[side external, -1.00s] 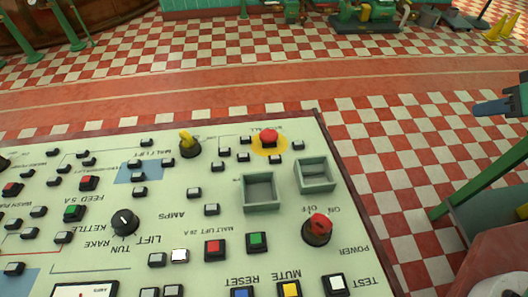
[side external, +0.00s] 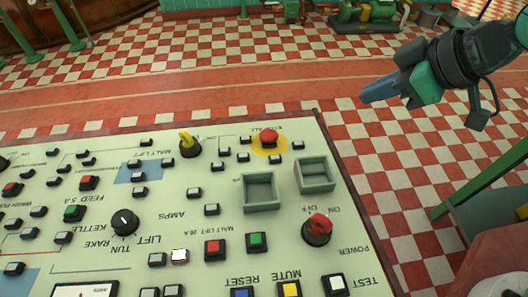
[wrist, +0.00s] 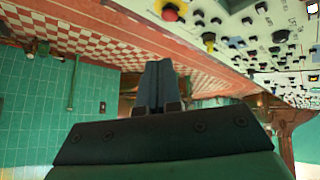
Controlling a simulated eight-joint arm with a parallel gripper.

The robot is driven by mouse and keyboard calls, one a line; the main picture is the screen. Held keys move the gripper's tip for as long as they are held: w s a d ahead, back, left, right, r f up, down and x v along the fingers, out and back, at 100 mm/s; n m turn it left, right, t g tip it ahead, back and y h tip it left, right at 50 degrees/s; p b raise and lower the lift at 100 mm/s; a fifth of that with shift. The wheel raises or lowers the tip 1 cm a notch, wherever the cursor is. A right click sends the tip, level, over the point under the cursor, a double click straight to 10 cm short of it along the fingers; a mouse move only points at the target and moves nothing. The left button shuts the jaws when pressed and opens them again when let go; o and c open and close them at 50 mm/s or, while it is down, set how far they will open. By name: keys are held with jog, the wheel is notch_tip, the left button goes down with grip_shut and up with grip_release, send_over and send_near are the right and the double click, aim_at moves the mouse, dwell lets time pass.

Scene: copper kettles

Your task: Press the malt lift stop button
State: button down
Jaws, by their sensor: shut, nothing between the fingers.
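The sloping cream control panel (side external: 100,255) fills the lower left of the side view, its labels upside down. A square red button (side external: 213,248) sits by the "MALT LIFT 20 A" label, with a green button (side external: 257,240) just to its right. My gripper (side external: 366,98) is shut and empty, in the air beyond the panel's upper right corner and well apart from both buttons. In the wrist view my gripper's blue fingers (wrist: 158,68) are together, with the panel at the upper right. I cannot pick out the malt lift buttons there.
A red mushroom button (side external: 269,136) on a yellow disc, a yellow lever (side external: 188,145), two raised green-grey open boxes (side external: 262,192) (side external: 314,175) and a red rotary switch (side external: 318,228) stand up from the panel.

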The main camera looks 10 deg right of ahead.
jog(key=s+a+f+n+g+y, duration=0.25)
jog(key=a+n, duration=0.45)
jog(key=a, duration=0.6)
jog(key=n+g+y, duration=0.2)
jog(key=n+g, duration=0.1)
jog(key=n, duration=0.3)
send_over(220, 243)
jog(key=w, duration=0.2)
notch_tip(220, 243, down, 2)
jog(key=shift+a+f+t+h, duration=0.1)
jog(key=shift+f+t+h, duration=0.1)
jog(key=shift+t+h, duration=0.05)
jog(key=shift+s+f, duration=0.3)
jog(key=shift+f, duration=1.15)
jog(key=shift+s+f, duration=0.3)
jog(key=shift+f, duration=1.1)
jog(key=shift+s+f, duration=0.3)
jog(key=shift+f, duration=1.15)
jog(key=shift+f, duration=0.15)
jog(key=shift+s+f, duration=0.1)
jog(key=shift+f, duration=0.15)
